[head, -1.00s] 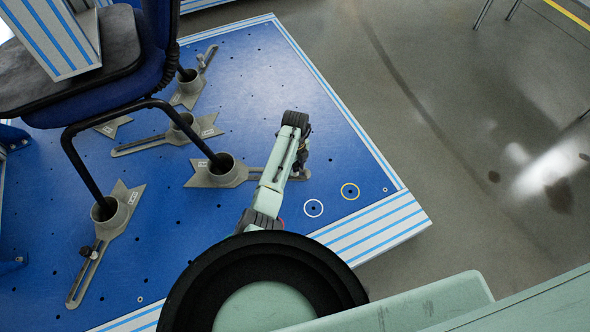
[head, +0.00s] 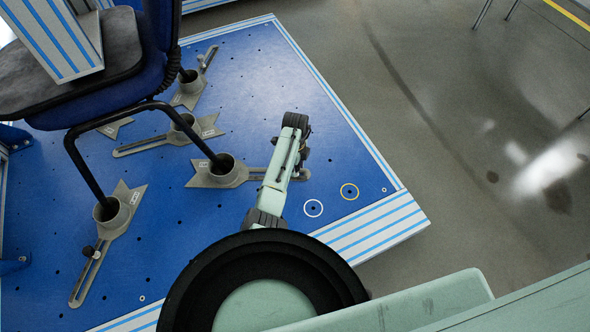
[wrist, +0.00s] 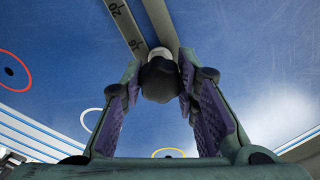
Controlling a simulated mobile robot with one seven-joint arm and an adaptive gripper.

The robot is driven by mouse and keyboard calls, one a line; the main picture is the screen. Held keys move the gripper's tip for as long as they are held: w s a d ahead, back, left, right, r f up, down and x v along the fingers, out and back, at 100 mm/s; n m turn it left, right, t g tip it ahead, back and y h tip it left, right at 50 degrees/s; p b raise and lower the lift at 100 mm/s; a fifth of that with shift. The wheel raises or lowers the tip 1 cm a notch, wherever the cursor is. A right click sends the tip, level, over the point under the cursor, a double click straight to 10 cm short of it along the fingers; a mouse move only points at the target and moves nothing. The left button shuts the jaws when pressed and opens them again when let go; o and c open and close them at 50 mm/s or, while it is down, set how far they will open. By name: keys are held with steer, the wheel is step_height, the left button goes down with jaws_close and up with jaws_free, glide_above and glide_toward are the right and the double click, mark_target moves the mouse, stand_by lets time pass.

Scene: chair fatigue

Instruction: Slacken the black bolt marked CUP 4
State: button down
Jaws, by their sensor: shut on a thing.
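A round black bolt head (wrist: 160,80) sits between my gripper's (wrist: 160,88) two purple-padded fingers in the wrist view, and they are shut on it. A grey slotted bar (wrist: 158,22) with number marks runs up behind it. The bolt is hidden there, and I cannot read a CUP 4 mark.
The blue chair (head: 150,60) stands with its legs in several grey cups on the blue platform (head: 260,80). Another black bolt (head: 88,251) is on the left cup's bar.

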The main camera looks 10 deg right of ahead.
steer(key=shift+r, duration=0.1)
steer(key=shift+n+p, duration=0.3)
steer(key=shift+n, duration=0.4)
steer(key=n, duration=0.2)
steer(key=shift+n, duration=0.3)
steer(key=shift+n+p, duration=0.55)
steer(key=shift+n, duration=1.45)
